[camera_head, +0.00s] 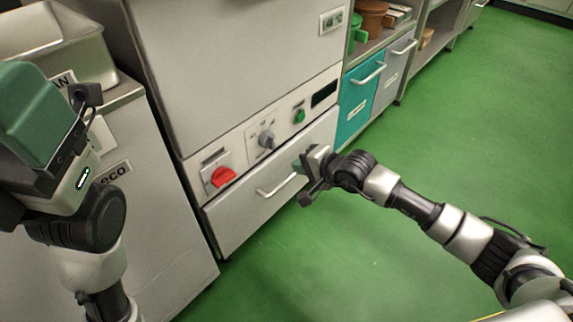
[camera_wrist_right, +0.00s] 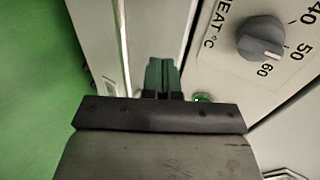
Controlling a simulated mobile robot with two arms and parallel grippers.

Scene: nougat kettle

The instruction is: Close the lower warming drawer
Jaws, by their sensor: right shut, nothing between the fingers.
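The lower warming drawer (camera_head: 245,208) is a pale grey front with a bar handle (camera_head: 277,186), below the control panel. It stands at or nearly at the cabinet face; I cannot tell how wide any gap is. My right gripper (camera_head: 299,166) is at the upper right part of the drawer front, beside the handle. In the right wrist view its green fingers (camera_wrist_right: 162,76) are together and empty, close to the drawer's edge strip (camera_wrist_right: 153,35); contact is unclear. My left gripper (camera_head: 42,108) is large at the left, away from the drawer; its finger gap is hidden.
The control panel has a red knob (camera_head: 223,176), a grey heat knob (camera_head: 266,139) and a green button (camera_head: 299,115). A teal drawer (camera_head: 357,101) with a handle is to the right. A metal pan (camera_head: 58,50) is on the left counter. Green floor (camera_head: 470,110) is clear at right.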

